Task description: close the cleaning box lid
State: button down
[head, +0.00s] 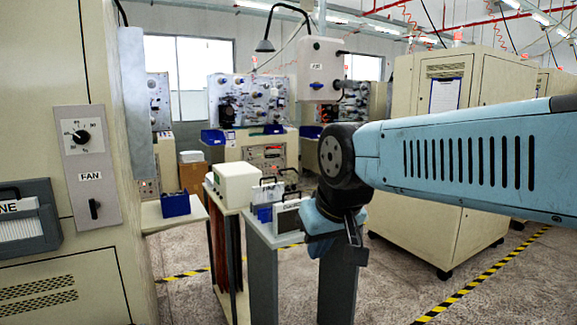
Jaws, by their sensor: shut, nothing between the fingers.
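A small light box with a dark-lettered label (287,218), which looks like the cleaning box, stands on a grey stand (262,240) at the middle of the head view. The label is too small to read surely, and my arm partly covers the box's right side. I cannot tell how far its lid is open. My gripper (353,232) hangs below my blue arm, just right of the box. Its fingers are shut and empty. Whether it touches the box cannot be made out.
A blue container (176,204) is on a table further left. Large cabinets stand at left and right (440,215). Open floor lies in front.

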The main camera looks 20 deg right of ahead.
aim_at(292, 181)
jog(key=z, duration=0.85)
jog(key=k, duration=1.1)
jog(key=z, duration=0.5)
jog(key=i, duration=0.85)
jog(key=u, duration=1.25)
jog(key=i, duration=1.55)
jog(key=u, duration=0.3)
